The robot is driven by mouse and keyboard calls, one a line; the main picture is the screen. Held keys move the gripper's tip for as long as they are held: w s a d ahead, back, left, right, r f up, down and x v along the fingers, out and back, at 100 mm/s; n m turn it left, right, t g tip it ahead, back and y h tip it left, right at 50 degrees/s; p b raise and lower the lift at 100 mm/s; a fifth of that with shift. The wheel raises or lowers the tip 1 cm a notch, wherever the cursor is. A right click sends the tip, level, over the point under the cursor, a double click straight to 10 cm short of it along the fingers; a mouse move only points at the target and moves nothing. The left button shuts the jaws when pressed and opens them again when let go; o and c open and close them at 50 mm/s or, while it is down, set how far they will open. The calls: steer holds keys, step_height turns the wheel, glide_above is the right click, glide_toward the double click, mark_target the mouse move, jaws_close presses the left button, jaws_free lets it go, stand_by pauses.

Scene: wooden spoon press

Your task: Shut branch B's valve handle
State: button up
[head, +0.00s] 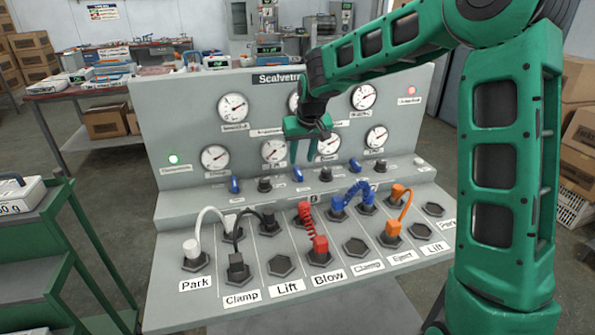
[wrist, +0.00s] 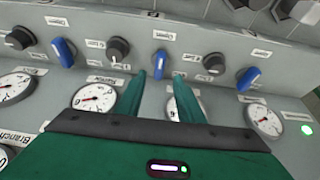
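Three blue valve handles stand in a row on the grey panel, alternating with black knobs: left (head: 235,184), middle (head: 297,173) and right (head: 355,166) in the head view. All three look roughly upright. Their labels are too small to tell which is branch B's. My gripper (head: 302,158) is open and empty in front of the panel, near the middle handle. The wrist view is turned over; there the middle handle (wrist: 160,63) shows just beyond and between my fingertips (wrist: 160,77), apparently untouched. The other handles (wrist: 64,52) (wrist: 247,77) lie to either side.
Several round gauges (head: 233,107) sit on the upright face, with a lit green lamp (head: 173,159) and a red lamp (head: 411,90). Hose plugs, including a red coiled hose (head: 306,220), rise from the sloped lower shelf. A green cart (head: 50,265) stands at left.

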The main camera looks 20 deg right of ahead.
mark_target(299, 172)
steer(key=x, duration=0.7)
